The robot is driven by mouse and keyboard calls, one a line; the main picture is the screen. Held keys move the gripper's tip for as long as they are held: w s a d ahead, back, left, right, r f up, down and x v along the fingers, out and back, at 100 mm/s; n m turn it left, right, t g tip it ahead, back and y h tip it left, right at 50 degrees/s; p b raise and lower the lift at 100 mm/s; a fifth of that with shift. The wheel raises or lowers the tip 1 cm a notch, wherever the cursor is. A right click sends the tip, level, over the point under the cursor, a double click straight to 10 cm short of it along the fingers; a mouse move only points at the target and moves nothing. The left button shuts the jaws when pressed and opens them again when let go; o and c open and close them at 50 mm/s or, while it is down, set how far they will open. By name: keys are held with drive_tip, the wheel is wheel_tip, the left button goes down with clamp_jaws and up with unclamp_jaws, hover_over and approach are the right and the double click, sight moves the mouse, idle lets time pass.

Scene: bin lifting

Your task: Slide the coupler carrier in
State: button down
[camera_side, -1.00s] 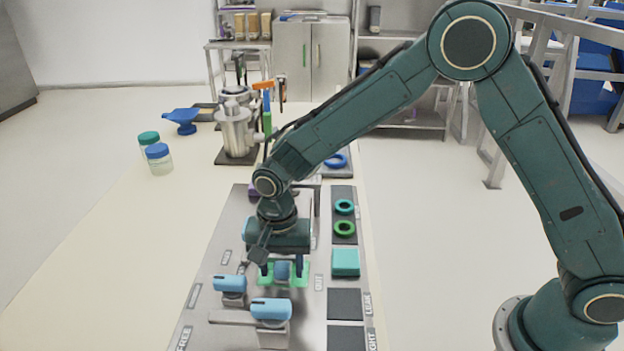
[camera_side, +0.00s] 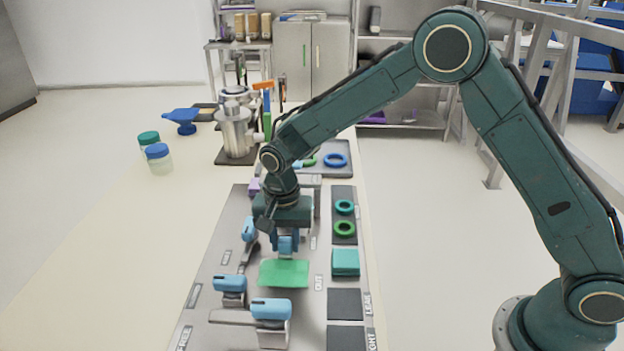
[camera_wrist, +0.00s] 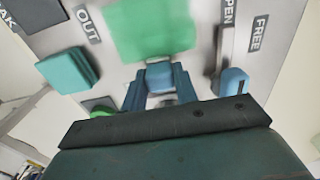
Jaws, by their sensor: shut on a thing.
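A light-blue block (camera_side: 287,245), which looks like the grip of the coupler carrier, stands over the grey metal panel (camera_side: 235,255). My gripper (camera_side: 286,251) points down and is shut on this block. In the wrist view, the blue block (camera_wrist: 160,77) sits between the two fingers of my gripper (camera_wrist: 159,82). A flat green plate (camera_side: 284,273) lies just in front of the gripper, and it fills the top middle of the wrist view (camera_wrist: 150,30). The carrier's body below the block is hidden by the fingers.
Blue-handled levers stand left of the gripper (camera_side: 249,230) and nearer the camera (camera_side: 229,285), (camera_side: 271,309). A teal block (camera_side: 345,262) and green rings (camera_side: 344,229) lie on dark pads at the right. A grey tray (camera_side: 338,171) holds a blue ring behind.

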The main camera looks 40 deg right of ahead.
drive_tip(key=w+d, duration=0.5)
drive_tip(key=c, duration=1.1)
unclamp_jaws()
drive_tip(key=shift+a+r, duration=0.1)
drive_tip(key=shift+r, duration=0.35)
wheel_tip(320, 180, up, 13)
drive_tip(key=shift+s, duration=0.1)
